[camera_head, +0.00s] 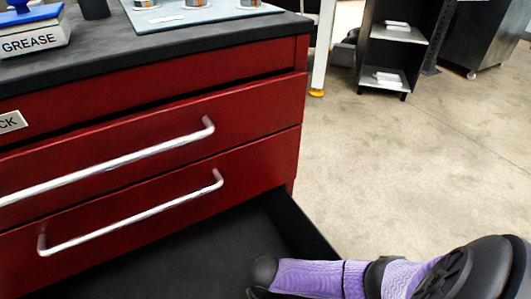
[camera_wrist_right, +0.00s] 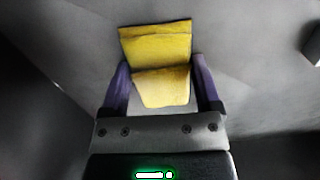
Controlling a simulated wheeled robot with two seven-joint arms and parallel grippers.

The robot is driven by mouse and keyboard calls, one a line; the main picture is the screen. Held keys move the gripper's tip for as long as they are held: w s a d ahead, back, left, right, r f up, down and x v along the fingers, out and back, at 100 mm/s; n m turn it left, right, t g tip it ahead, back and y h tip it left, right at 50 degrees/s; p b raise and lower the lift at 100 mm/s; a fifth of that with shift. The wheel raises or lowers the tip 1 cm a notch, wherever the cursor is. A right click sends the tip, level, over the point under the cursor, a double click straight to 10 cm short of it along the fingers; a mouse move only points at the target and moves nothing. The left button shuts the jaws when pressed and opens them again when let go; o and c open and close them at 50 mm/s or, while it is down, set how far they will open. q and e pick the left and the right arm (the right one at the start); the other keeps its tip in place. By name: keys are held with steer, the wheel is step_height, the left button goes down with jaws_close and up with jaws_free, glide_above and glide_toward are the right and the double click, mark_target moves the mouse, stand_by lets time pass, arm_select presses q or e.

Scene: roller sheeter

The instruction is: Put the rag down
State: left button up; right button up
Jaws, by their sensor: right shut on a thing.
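My right gripper (camera_wrist_right: 160,68) holds a yellow rag (camera_wrist_right: 156,45) between its two purple fingers in the right wrist view. The rag is folded and spans the gap between the fingers. A grey surface lies behind it, and I cannot tell whether the rag touches it. In the head view my right arm comes in from the lower right, but its gripper and the rag are not seen there. An open black drawer (camera_head: 215,262) juts out at the bottom of the red cabinet (camera_head: 285,160). My left gripper is in neither view.
The cabinet's dark top carries a GREASE box (camera_head: 32,38) with a blue item on it, a dark cup (camera_head: 95,9) and a light tray (camera_head: 185,18) with small containers. Two drawers above have silver handles (camera_head: 130,212). A black shelf (camera_head: 392,50) stands behind.

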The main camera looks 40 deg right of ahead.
steer(key=o, duration=1.1)
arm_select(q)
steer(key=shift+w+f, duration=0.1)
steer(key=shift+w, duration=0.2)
arm_select(e)
steer(key=shift+o, duration=0.3)
arm_select(q)
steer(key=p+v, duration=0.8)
steer(key=p, duration=0.1)
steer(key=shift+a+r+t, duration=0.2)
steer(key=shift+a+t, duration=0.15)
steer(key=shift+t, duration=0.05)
arm_select(e)
step_height(320, 180, up, 12)
steer(key=shift+r, duration=0.15)
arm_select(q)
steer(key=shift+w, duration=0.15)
